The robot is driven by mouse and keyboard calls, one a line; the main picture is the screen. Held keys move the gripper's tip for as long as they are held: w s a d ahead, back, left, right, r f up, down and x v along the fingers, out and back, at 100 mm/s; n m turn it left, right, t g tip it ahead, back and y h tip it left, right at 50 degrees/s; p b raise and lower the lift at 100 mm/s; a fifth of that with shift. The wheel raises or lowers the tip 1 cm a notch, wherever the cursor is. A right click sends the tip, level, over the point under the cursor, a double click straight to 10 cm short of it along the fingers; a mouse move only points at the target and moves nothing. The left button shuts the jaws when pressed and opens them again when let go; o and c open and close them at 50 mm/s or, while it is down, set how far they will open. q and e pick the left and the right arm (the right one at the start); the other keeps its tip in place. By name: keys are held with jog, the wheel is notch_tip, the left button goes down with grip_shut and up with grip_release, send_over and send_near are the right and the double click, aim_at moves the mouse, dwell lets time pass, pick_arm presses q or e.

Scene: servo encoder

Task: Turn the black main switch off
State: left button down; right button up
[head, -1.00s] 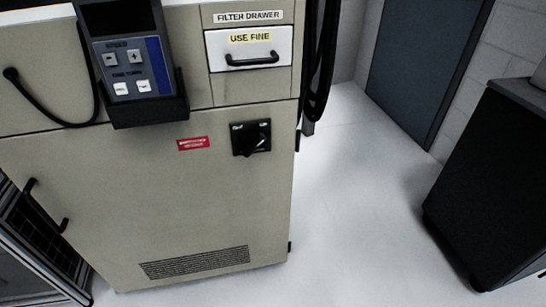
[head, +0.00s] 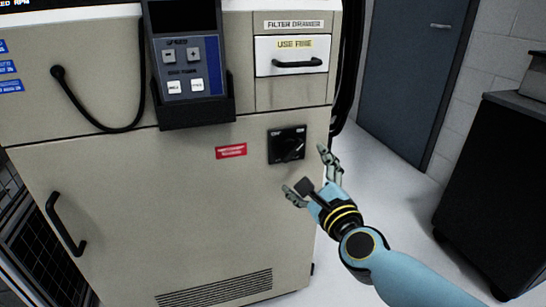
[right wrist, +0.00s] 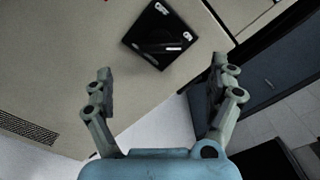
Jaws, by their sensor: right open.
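The black main switch (head: 287,146) is a square plate with a rotary handle on the front of the beige cabinet, right of a red label. The switch also shows in the right wrist view (right wrist: 159,36), beyond the fingertips. My right gripper (head: 309,170) is open and empty, just below and in front of the switch, apart from it. Its spread fingers (right wrist: 162,80) show in the right wrist view. My left gripper is not in view.
A control panel (head: 188,70) in a black holder juts out at upper left of the switch. A filter drawer (head: 292,56) with a black handle is above. A dark cabinet (head: 490,170) stands at right, with open floor between. A black door handle (head: 64,222) is at lower left.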

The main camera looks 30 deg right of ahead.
aim_at(292, 152)
jog(key=x, duration=0.9)
jog(key=shift+w+d, duration=0.1)
jog(key=shift+w, duration=0.3)
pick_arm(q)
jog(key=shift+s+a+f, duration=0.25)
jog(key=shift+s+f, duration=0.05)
pick_arm(e)
jog(key=shift+w+d, duration=0.1)
jog(key=shift+w, duration=0.3)
jog(key=shift+c, duration=0.5)
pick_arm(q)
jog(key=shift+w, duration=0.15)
pick_arm(e)
jog(key=c, duration=1.1)
